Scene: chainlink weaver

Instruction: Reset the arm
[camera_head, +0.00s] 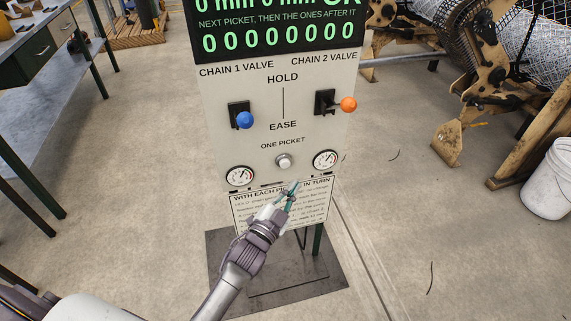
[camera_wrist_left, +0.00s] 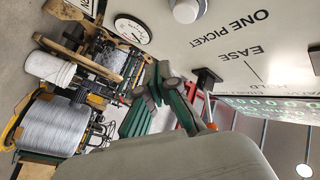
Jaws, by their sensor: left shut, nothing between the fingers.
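My left gripper (camera_head: 293,188) is shut and empty. Its tips are just below the two gauges, in front of the top of the printed instruction sheet (camera_head: 310,212) on the control panel (camera_head: 262,92). The arm rises from the bottom of the head view. In the left wrist view, the gripper's fingers are partly hidden by a large grey body. The white push button (camera_head: 283,161) labelled ONE PICKET is a little above the gripper tips, apart from them. It also shows in the left wrist view (camera_wrist_left: 186,10). My right gripper is not in view.
The panel carries a blue-knobbed valve lever (camera_head: 244,120), an orange-knobbed one (camera_head: 348,104), a left gauge (camera_head: 240,175) and a right gauge (camera_head: 325,160). A display (camera_head: 278,32) shows green zeros. A white bucket (camera_head: 551,180) and machinery stand right; a workbench (camera_head: 40,45) stands left.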

